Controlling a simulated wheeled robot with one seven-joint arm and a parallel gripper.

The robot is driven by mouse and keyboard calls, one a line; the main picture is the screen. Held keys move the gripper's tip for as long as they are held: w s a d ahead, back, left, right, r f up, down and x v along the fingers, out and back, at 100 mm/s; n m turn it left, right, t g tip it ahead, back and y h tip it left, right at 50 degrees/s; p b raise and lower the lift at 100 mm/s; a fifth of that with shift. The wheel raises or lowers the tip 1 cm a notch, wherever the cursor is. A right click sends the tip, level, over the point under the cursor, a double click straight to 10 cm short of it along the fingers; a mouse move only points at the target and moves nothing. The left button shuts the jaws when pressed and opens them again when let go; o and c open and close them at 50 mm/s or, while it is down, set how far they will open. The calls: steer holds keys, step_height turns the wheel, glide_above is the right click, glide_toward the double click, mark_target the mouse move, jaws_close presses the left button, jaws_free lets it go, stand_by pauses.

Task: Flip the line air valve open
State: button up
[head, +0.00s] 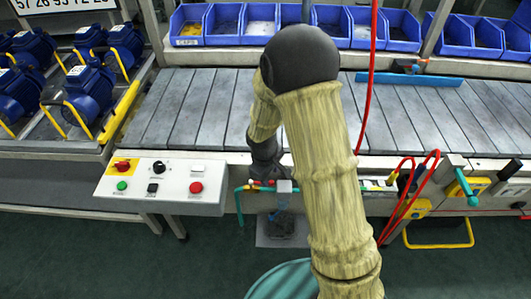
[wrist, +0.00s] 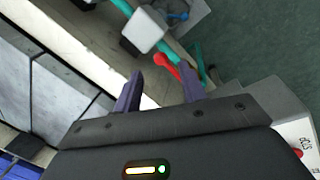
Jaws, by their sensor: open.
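The line air valve shows in the wrist view as a red lever (wrist: 167,57) on a teal air pipe (wrist: 192,52). In the head view a small bit of red (head: 257,184) shows on the teal pipe (head: 240,200), just under my wrist. My gripper (wrist: 160,78) is open and empty. Its two dark fingers point toward the lever, whose red end lies near the gap between the fingertips. I cannot tell whether they touch. In the head view my arm hides the fingertips and part of the valve.
A pale square block (wrist: 145,32) sits beside the lever. A control panel (head: 140,200) with buttons stands left of the valve. Red hoses (head: 408,195) hang to the right. The slatted conveyor (head: 190,110) runs behind, with blue motors (head: 85,90) at left and blue bins (head: 225,25) beyond.

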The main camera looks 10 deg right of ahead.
step_height(320, 180, up, 13)
steer(key=s+a+p, duration=0.1)
steer(key=s, duration=0.1)
steer(key=shift+a, duration=0.35)
steer(key=shift+p, duration=0.3)
steer(key=s+d+r+m+t+y+p, duration=0.1)
steer(key=s+d+r+m+p, duration=0.8)
steer(key=s+r, duration=0.3)
steer(key=shift+s+r+m+p, duration=0.2)
steer(key=shift+m+p, duration=0.1)
steer(key=shift+p, duration=0.35)
steer(key=shift+d, duration=0.1)
steer(key=shift+c, duration=0.5)
steer(key=shift+w, duration=0.15)
